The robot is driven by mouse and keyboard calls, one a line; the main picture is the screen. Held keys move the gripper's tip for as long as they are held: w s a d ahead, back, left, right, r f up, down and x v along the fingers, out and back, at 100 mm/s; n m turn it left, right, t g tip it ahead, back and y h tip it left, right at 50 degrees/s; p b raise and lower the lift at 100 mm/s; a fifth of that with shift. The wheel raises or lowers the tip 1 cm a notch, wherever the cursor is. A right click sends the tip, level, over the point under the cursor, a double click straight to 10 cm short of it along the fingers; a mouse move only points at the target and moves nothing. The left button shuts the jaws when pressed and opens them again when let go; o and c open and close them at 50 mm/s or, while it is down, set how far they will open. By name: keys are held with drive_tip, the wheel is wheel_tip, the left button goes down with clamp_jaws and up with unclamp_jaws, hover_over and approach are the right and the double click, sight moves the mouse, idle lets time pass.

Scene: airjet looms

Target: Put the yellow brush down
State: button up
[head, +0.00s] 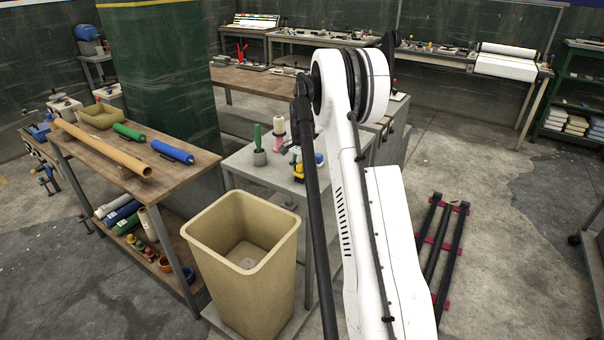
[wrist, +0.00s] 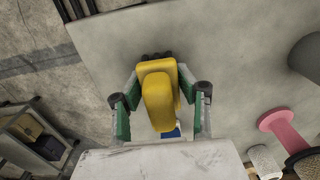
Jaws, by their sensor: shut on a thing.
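The yellow brush (wrist: 160,95) is between the fingers of my gripper (wrist: 158,68) in the wrist view, which is shut on it. The grey table top (wrist: 225,50) lies below the brush; I cannot tell whether they touch. In the head view a small part of the yellow brush (head: 297,166) shows over the small grey table (head: 240,163), left of my white arm. My arm hides most of the gripper there. A bit of blue shows under the brush in the wrist view.
On the grey table stand a grey cup with a green item (head: 259,150) and a pink-based spool (head: 279,130); the pink base (wrist: 283,128) is right of my gripper. A tan bin (head: 243,250) stands in front. A wooden table (head: 180,143) with rolls is left.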

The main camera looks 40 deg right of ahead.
drive_tip(key=shift+f, duration=0.15)
drive_tip(key=o, duration=1.2)
drive_tip(key=shift+r, duration=0.2)
